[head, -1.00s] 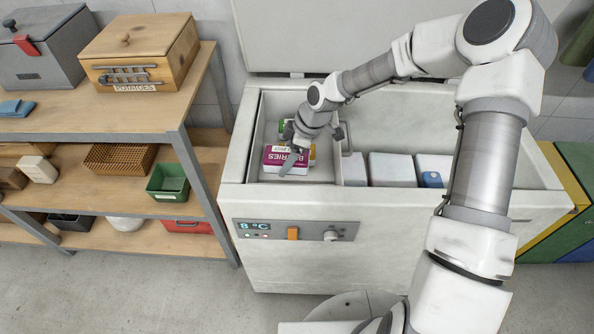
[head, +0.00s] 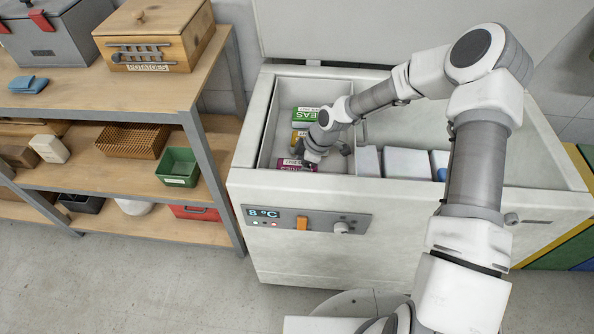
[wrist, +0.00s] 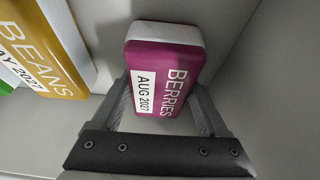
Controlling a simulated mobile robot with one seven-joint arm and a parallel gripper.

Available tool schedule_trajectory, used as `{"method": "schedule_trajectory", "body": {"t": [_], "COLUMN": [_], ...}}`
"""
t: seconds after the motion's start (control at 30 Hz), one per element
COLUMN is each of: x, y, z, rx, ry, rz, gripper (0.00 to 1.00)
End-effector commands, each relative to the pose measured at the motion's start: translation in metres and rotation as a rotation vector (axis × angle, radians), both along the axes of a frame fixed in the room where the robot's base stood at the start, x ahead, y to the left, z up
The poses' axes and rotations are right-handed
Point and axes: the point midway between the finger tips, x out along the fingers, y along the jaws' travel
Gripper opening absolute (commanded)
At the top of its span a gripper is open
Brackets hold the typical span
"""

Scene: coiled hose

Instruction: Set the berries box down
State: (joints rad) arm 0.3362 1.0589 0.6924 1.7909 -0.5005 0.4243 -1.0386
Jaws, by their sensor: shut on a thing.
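The berries box (wrist: 163,70) is purple with a white end and a label reading "BERRIES AUG 2027". In the wrist view it sits between the two fingers of my gripper (wrist: 160,108), which is shut on it. In the head view the berries box (head: 296,165) is low in the left compartment of the chest freezer (head: 330,250), near its front wall, partly hidden by my gripper (head: 312,160). I cannot tell whether it touches the compartment floor.
A yellow beans box (wrist: 45,45) lies left of the berries box in the wrist view. A green box (head: 316,115) lies farther back in the compartment. A divider (head: 362,130) stands to the right, with pale boxes (head: 407,163) beyond. A shelf (head: 110,95) stands left.

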Motion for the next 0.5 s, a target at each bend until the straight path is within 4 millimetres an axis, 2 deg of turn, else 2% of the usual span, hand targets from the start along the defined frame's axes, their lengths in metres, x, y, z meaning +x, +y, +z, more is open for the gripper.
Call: {"method": "schedule_trajectory", "body": {"t": [0.17,0.2,0.3,0.33,0.5], "x": [0.0003,0.0000,-0.0001,0.0000,0.0000], "y": [0.0001,-0.0002,-0.0001,-0.0002,-0.0002], "z": [-0.0021,-0.0030,-0.0020,-0.0019,-0.0018], "rx": [0.001,0.000,0.000,0.000,0.000], "ry": [-0.001,0.000,0.000,0.000,0.000], "rz": [-0.001,-0.001,-0.001,-0.001,-0.001], "gripper": [0.00,0.79,0.97,1.00,1.00]}}
